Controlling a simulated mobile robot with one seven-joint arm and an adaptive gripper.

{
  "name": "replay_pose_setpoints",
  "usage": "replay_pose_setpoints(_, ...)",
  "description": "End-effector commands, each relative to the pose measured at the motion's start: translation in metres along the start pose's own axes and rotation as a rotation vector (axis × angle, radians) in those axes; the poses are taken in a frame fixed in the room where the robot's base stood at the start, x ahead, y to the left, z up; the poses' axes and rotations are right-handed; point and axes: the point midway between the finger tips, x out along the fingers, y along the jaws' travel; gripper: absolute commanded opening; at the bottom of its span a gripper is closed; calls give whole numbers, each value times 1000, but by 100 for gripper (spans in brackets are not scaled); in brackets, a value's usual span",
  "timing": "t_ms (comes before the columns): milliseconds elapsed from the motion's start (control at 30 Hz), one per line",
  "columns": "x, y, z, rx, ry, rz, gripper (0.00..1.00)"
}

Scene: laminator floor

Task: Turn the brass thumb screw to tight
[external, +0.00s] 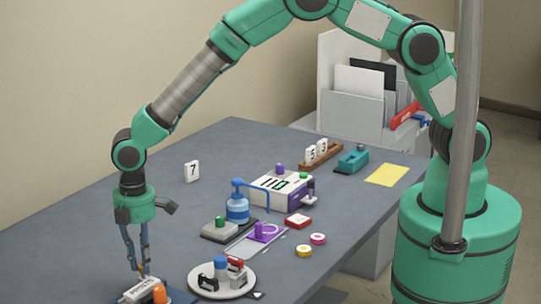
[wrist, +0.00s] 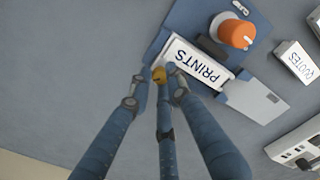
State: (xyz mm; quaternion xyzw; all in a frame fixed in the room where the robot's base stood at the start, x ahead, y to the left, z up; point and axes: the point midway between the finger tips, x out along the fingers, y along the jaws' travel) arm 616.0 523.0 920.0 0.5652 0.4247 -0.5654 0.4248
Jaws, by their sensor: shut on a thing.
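The brass thumb screw (wrist: 159,74) is at the near end of a block with a white label reading PRINTS (wrist: 197,62), in the wrist view. The block sits on a dark blue base (wrist: 186,17) with an orange knob (wrist: 236,32), which also shows in the external view (external: 159,293). My gripper (wrist: 161,80) has its blue fingers closed around the screw, covering much of it. In the external view my gripper (external: 140,269) points down at the block, at the table's front left. The screw's tightness cannot be read.
A block labelled QUOTES (wrist: 296,61) lies close to the blue base. A round plate (external: 203,289) of small items stands right of my gripper. The table's left side is mostly clear.

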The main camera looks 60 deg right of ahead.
Motion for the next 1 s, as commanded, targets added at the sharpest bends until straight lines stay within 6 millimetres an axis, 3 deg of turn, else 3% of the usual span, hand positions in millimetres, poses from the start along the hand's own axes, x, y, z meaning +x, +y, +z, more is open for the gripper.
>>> replay_pose_setpoints(600, -1, 0, 0, 577, 1, 0, 0)
replay_pose_setpoints(1000, 0, 0, 0, 818, 0, 0, 0)
